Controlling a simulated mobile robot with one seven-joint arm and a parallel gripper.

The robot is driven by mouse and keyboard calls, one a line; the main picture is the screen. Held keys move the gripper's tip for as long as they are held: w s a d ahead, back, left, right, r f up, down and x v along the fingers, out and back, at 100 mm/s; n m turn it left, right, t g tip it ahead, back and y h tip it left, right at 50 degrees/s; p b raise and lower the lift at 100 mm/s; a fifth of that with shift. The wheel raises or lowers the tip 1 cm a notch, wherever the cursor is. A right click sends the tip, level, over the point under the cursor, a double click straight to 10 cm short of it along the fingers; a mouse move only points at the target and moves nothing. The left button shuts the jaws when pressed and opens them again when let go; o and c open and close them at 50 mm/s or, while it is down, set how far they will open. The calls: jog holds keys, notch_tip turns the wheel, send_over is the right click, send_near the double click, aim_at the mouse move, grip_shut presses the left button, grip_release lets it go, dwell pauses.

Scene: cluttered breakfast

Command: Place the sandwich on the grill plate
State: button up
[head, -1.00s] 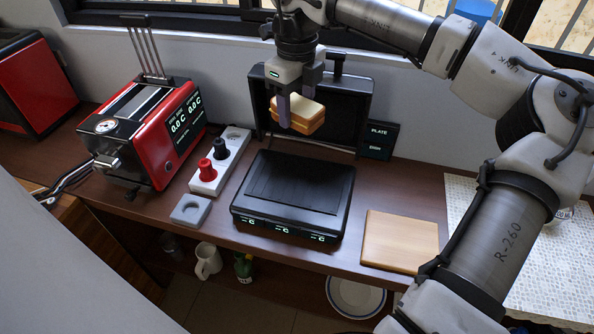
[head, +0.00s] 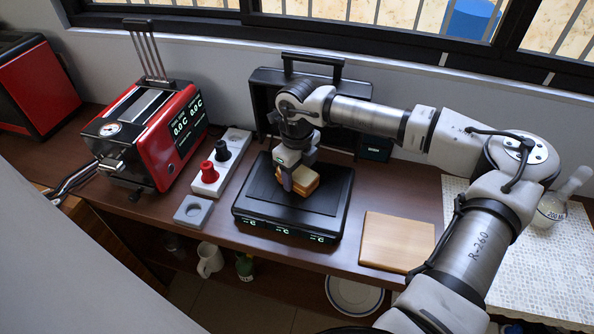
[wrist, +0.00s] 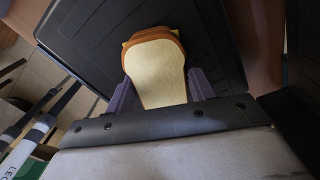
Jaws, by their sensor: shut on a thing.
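The sandwich (head: 303,181), two bread slices with a yellow-brown crust, is held between the fingers of my gripper (head: 289,181). It is low over the black grill plate (head: 325,198) in the head view. I cannot tell whether its underside touches the plate. In the wrist view the sandwich (wrist: 156,72) sits between the two purple-grey fingers (wrist: 160,92), its pale bread face toward the camera. The dark grill surface (wrist: 90,45) shows behind it. The grill's lid (head: 262,95) stands open at the back.
A wooden board (head: 398,241) lies right of the grill. A red toaster-like machine (head: 150,130), a strip with red and black knobs (head: 221,163) and a grey square holder (head: 193,211) are on the left. A flask (head: 552,207) stands at the far right.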

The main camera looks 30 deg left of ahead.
aim_at(297, 172)
jog(key=shift+f, duration=0.2)
jog(key=shift+f, duration=0.1)
jog(key=shift+f+b, duration=0.1)
jog(key=shift+b, duration=0.25)
jog(key=o, duration=1)
jog(key=shift+r, duration=0.2)
notch_tip(297, 172, up, 12)
jog(key=b, duration=0.1)
jog(key=shift+b, duration=0.35)
